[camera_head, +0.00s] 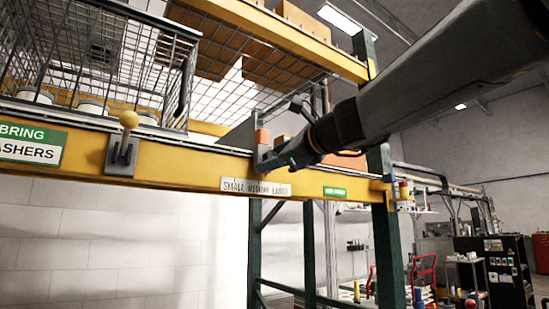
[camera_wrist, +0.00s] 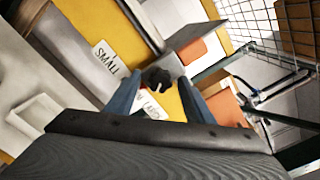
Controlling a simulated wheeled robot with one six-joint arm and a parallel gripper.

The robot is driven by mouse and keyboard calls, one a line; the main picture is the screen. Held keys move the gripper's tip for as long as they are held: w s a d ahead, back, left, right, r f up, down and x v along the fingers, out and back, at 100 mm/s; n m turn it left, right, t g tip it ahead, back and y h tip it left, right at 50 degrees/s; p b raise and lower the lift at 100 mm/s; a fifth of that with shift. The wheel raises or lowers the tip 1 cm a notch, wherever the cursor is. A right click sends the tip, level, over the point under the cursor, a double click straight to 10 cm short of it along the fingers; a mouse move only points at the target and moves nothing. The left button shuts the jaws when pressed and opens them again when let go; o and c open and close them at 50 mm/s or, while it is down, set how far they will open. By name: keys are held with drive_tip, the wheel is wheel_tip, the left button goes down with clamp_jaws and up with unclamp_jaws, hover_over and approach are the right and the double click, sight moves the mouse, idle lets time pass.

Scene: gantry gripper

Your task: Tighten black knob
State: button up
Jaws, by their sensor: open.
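The black knob (camera_wrist: 158,77) is a small dark lobed knob in front of the yellow beam in the wrist view. My gripper (camera_wrist: 157,86) is open, with one blue-grey finger on either side of the knob. I cannot tell whether the fingers touch it. In the head view my gripper (camera_head: 277,161) is at the beam, just above the white label (camera_head: 255,187). The knob cannot be made out there, as my gripper is in front of that spot.
The yellow beam (camera_head: 195,165) crosses the rack. A lever with a yellow ball (camera_head: 129,119) sits on a bracket to the left. A wire basket (camera_head: 100,55) stands above. Orange boxes (camera_wrist: 193,50) are near the knob. A green post (camera_head: 384,230) stands right.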

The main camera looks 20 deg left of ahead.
drive_tip(key=b+v, duration=0.1)
drive_tip(key=v, duration=0.7)
idle(0.5)
